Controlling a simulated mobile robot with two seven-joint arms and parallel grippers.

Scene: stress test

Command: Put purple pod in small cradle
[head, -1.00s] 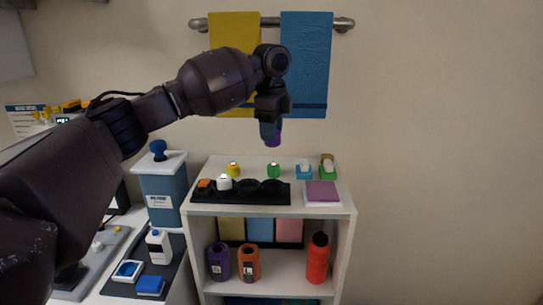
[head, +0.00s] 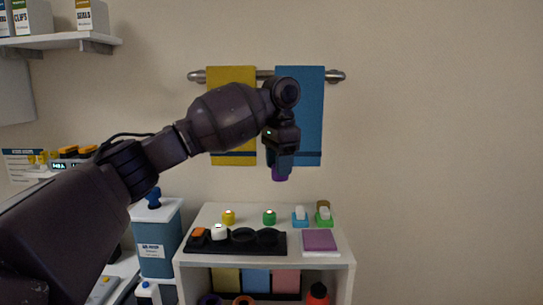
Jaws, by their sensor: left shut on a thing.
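My left gripper (head: 279,160) is shut on the purple pod (head: 279,175), and only the pod's lower end shows below the fingers. It hangs in the air above the white shelf unit, in front of the blue towel. On the shelf top, a black holder (head: 277,250) has a row of round wells. An orange pod (head: 198,233) and a white pod (head: 219,231) sit at its left end; its two right wells look empty. I cannot tell which part is the small cradle. My right gripper is not in view.
Behind the holder on the white shelf unit (head: 204,219) stand a yellow item (head: 229,217), a green item (head: 269,217), and blue and green holders with white tops. A purple pad (head: 319,240) lies at right. A blue bin (head: 156,245) stands left. Towels hang behind.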

